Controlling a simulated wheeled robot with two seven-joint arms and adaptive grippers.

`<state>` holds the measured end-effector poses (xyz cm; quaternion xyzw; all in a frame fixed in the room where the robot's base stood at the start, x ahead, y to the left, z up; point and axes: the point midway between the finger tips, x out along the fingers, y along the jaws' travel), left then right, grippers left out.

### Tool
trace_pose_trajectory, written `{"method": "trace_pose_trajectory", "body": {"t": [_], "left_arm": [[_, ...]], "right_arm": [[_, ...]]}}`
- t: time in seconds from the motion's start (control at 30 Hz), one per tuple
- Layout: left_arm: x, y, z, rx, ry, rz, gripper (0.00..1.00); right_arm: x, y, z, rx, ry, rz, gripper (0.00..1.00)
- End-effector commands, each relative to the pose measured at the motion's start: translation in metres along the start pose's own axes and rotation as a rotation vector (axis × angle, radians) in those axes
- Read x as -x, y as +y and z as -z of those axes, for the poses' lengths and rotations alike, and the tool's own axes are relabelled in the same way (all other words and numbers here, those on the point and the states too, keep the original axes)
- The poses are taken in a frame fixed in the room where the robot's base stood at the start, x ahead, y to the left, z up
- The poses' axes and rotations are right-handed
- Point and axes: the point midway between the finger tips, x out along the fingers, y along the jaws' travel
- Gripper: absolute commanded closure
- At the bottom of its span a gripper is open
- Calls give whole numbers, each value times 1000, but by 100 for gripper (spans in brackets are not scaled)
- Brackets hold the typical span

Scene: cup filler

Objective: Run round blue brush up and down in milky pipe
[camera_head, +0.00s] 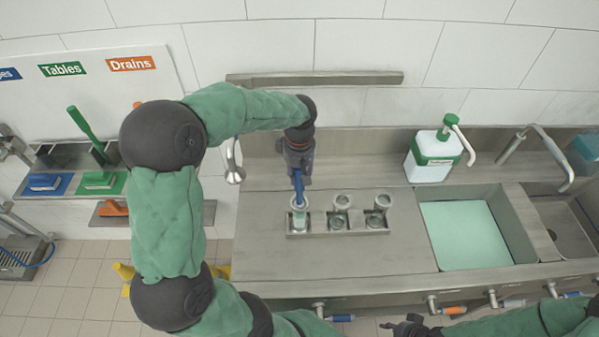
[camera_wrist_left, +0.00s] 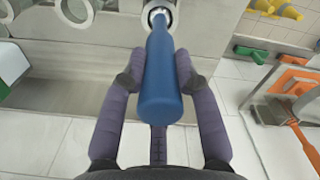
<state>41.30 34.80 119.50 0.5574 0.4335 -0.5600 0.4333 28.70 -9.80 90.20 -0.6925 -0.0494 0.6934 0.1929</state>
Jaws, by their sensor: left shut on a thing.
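My left gripper (camera_head: 299,166) is above the left end of a row of pipes on the steel counter. It is shut on the blue handle of the round brush (camera_head: 298,188), which points down into the left pipe, the milky one (camera_head: 299,218). In the left wrist view the brush handle (camera_wrist_left: 160,75) lies between both fingers, and its far end meets the pipe mouth (camera_wrist_left: 158,14). The bristles are hidden or too small to tell. My right gripper (camera_head: 408,326) is at the bottom edge, low in front of the counter; its fingers are too small to judge.
Two other pipes (camera_head: 341,212) stand to the right in the same holder. A soap dispenser (camera_head: 433,155) stands behind a sink (camera_head: 467,235) of pale green water. Bare counter (camera_head: 262,225) lies left of the pipes.

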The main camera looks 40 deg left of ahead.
Motion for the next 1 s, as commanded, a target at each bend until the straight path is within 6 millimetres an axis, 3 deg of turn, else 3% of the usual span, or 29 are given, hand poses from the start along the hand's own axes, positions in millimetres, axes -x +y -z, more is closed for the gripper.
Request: {"method": "trace_pose_trajectory", "body": {"t": [0.2,0.57,1.0], "left_arm": [[-19,0,0,0,0,-1,100],[-18,0,0,0,1,-1,100],[15,0,0,0,1,-2,100]], "right_arm": [[-14,5,1,0,0,0,60],[-13,5,1,0,0,0,60],[8,-3,0,0,0,0,60]]}}
